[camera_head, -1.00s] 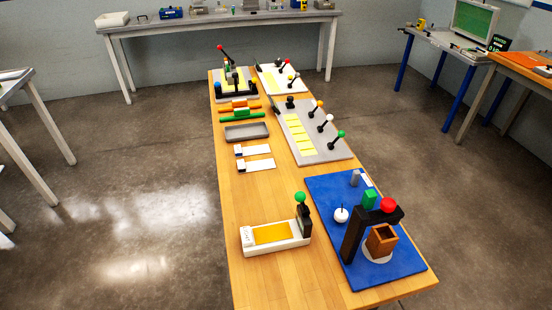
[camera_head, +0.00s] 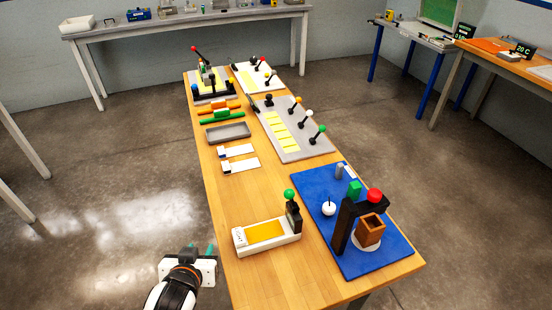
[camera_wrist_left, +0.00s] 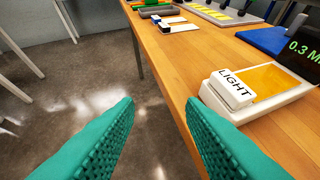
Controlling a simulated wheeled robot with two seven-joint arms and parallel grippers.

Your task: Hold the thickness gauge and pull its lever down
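A white device with a yellow panel (camera_head: 266,233) lies near the table's left edge. A black post with a green-knobbed lever (camera_head: 289,196) stands at its right end; I take this to be the thickness gauge. In the left wrist view, its white end block (camera_wrist_left: 232,88) reads "LIGHT", and a black face at the right edge (camera_wrist_left: 301,48) shows "0.3 M", cut off. My left gripper (camera_head: 200,251) is off the table's left edge, left of the device. Its teal fingers (camera_wrist_left: 160,108) are apart and empty, touching nothing. My right gripper is not in view.
A blue board (camera_head: 376,258) with a black stand, red ball and brown box lies to the right. Farther back are white cards (camera_head: 241,165), a grey tray (camera_head: 228,132) and a lever panel (camera_head: 310,148). The table (camera_head: 225,200) is bare between the cards and the device.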

